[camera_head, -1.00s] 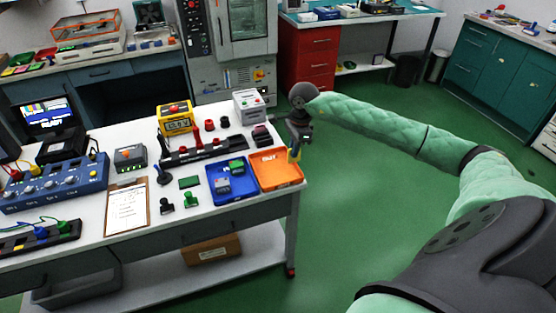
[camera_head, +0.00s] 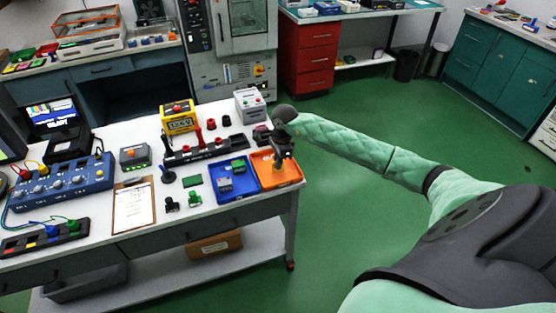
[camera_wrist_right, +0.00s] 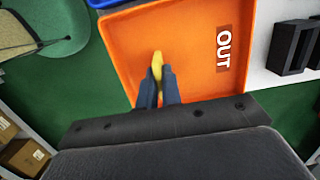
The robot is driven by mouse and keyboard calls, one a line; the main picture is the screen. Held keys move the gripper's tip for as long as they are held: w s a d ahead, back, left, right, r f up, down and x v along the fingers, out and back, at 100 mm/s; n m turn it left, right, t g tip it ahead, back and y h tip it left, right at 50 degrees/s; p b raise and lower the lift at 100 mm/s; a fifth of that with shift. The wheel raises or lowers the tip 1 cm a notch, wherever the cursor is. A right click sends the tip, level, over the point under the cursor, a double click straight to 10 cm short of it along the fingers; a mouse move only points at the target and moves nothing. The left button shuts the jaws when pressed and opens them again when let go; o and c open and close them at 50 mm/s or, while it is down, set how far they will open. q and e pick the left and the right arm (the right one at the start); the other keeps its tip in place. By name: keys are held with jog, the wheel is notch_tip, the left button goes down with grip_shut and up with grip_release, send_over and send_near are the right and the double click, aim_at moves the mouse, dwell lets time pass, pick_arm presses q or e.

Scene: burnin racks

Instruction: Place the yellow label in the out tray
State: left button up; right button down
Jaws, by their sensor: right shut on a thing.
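The orange out tray (camera_head: 290,178) sits at the right end of the white workbench, beside the blue tray. It fills much of the right wrist view (camera_wrist_right: 125,45), with the word OUT on its floor. My right gripper (camera_head: 278,162) is over this tray. In the right wrist view my right gripper (camera_wrist_right: 158,85) is shut on the yellow label (camera_wrist_right: 157,62), whose tip sticks out past the fingers. Most of the label is hidden between the fingers. I cannot tell whether the label touches the tray floor. My left gripper is out of view.
The blue tray (camera_head: 240,194) holds a grey and a green part. Green floor lies open to the right.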

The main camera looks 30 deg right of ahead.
jog(key=shift+f, duration=0.2)
jog(key=shift+f, duration=0.1)
jog(key=c, duration=1.6)
grip_release()
jog(key=shift+r, duration=0.2)
